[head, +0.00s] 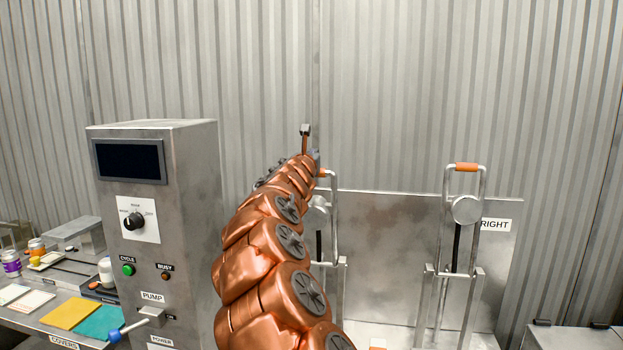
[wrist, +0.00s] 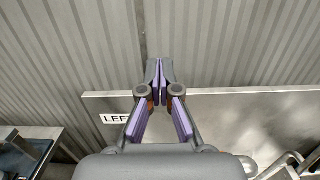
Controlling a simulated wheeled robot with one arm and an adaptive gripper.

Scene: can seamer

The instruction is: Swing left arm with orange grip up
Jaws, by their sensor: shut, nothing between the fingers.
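The left arm (head: 334,225) is a metal frame that stands upright in the head view, with its left part hidden behind my copper arm. A bit of its orange grip (head: 322,173) shows at the top, beside the end of my arm. In the wrist view my gripper (wrist: 161,68) is shut, its purple-padded fingertips together and nothing between them. Small orange patches, apparently the grip (wrist: 151,104), show behind the fingers. I cannot tell whether the fingers touch it. The LEFT label (wrist: 115,118) is partly covered by a finger.
The right arm (head: 481,215), with its own orange grip (head: 466,167), stands upright near the RIGHT label (head: 495,225). A metal panel (head: 385,225) stands behind both arms. A control cabinet (head: 190,220) is at the left, beside a bench with coloured cards (head: 70,313). Corrugated wall closes the back.

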